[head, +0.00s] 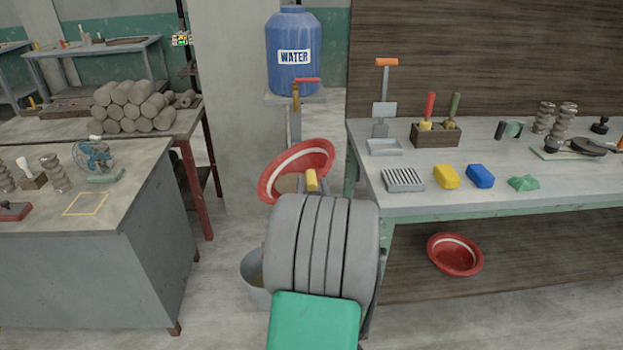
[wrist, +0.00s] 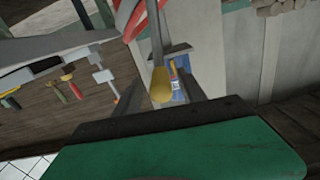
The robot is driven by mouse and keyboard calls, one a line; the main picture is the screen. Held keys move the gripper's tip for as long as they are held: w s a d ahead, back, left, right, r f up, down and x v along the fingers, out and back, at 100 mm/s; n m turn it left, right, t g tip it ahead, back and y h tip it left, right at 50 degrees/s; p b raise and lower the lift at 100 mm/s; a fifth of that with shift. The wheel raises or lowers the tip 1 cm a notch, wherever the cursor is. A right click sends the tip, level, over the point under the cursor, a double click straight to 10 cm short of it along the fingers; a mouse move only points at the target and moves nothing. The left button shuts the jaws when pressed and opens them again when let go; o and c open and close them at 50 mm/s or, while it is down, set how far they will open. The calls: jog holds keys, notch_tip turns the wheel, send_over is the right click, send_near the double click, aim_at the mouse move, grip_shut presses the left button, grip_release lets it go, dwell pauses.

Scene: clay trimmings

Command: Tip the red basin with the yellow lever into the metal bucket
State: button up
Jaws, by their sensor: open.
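The red basin (head: 318,153), with a pale band inside, sits tilted beyond my arm in the head view, its right side higher. Part of it shows at the top of the wrist view (wrist: 127,14). The yellow lever (head: 311,180) stands in front of it. In the wrist view the lever (wrist: 160,86) points toward me, between the fingers of my open gripper (wrist: 158,75); I cannot tell whether they touch it. The grey metal bucket (head: 251,268) stands on the floor below the basin, partly hidden by my arm.
A workbench (head: 360,150) with tools stands right, with another red basin (head: 455,254) beneath. A grey table (head: 120,215) stands left. A blue water barrel (head: 293,50) with a tap is behind the tilted basin. Some floor is clear between the left table and the bucket.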

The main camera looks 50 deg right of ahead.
jog(key=shift+w+d, duration=0.5)
jog(key=shift+d, duration=0.05)
jog(key=shift+c, duration=0.6)
grip_shut()
dwell(0.5)
